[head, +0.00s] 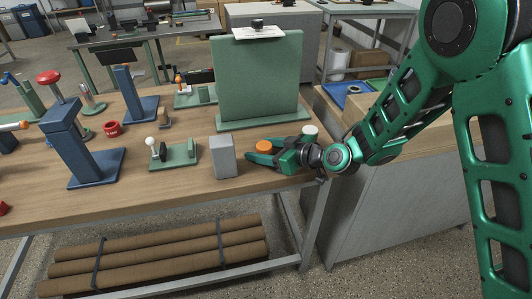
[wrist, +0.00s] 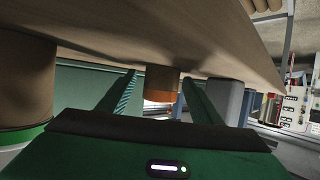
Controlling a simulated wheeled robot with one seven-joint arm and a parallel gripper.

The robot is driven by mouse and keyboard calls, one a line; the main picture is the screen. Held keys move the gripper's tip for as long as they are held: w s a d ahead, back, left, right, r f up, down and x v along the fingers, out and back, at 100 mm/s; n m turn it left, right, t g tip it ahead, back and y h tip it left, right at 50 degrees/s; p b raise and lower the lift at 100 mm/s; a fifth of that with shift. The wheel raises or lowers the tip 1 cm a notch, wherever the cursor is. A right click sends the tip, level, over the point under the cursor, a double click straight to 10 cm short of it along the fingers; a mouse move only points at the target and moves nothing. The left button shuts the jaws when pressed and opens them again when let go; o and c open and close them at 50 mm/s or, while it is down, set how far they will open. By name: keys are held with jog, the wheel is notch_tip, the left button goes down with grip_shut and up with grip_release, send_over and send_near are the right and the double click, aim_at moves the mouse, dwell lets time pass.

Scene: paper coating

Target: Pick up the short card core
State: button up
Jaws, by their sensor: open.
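A brown card core with an orange top (wrist: 161,82) stands on the workbench, upside down in the wrist view. Its orange top (head: 263,146) shows in the head view; my gripper hides its body there. My gripper (head: 257,151) is low over the bench, with its open fingers (wrist: 159,88) on either side of the core in the picture. Whether they touch it I cannot tell. A second brown core with a pale, green-edged top (wrist: 20,90) stands beside the gripper; its top (head: 310,131) shows behind the gripper in the head view. Which core is shorter is unclear.
A grey block (head: 222,157) stands just left of my gripper, also in the wrist view (wrist: 225,97). A tall green panel (head: 257,80) rises behind. Blue stands (head: 75,150) and a green toggle fixture (head: 178,154) fill the left. The bench's front edge (head: 190,199) is near.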

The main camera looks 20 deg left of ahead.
jog(key=c, duration=1.1)
jog(key=shift+r, duration=0.1)
